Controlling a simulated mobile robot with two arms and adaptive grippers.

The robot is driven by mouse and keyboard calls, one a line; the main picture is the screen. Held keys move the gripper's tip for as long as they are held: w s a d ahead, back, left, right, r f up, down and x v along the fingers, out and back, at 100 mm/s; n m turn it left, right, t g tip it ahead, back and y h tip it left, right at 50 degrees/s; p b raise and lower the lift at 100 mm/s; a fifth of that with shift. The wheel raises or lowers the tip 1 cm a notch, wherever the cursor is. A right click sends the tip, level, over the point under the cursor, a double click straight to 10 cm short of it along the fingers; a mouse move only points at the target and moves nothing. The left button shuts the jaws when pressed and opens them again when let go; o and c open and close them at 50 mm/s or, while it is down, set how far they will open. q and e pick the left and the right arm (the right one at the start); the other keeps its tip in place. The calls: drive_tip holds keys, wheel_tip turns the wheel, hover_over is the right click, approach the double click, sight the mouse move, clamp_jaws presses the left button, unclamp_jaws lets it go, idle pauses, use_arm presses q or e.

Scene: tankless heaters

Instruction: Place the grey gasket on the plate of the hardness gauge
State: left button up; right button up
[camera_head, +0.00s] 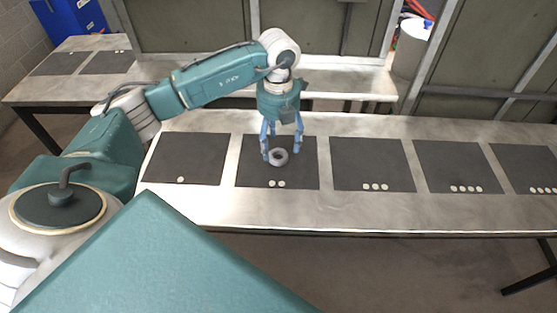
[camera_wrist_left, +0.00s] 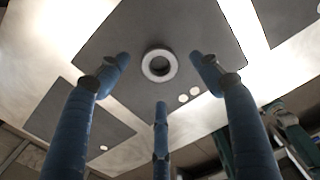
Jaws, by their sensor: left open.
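The grey gasket (camera_head: 278,163) is a small ring lying flat on the dark mat with two white dots (camera_head: 250,177). My left gripper (camera_head: 282,153) points down over it, its blue fingers spread open around the gasket. In the left wrist view the gasket (camera_wrist_left: 146,66) lies beyond the open fingertips (camera_wrist_left: 160,74), with nothing held between them. Whether any finger touches the ring cannot be told. No hardness gauge or plate can be made out. My right gripper is not in view.
The long table (camera_head: 205,205) carries a row of dark mats marked with white dots; the other mats look empty. A second table (camera_head: 20,88) with mats stands at back left. A blue box (camera_head: 75,18) and a white cylinder (camera_head: 409,52) are behind.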

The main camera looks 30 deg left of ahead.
sight(278, 155)
use_arm(q)
wheel_tip(278, 155, down, 4)
drive_tip(key=shift+f+b, duration=0.2)
drive_tip(key=shift+b, duration=1.05)
drive_tip(key=shift+r, duration=0.1)
drive_tip(key=shift+c, duration=0.2)
drive_tip(key=c, duration=1.3)
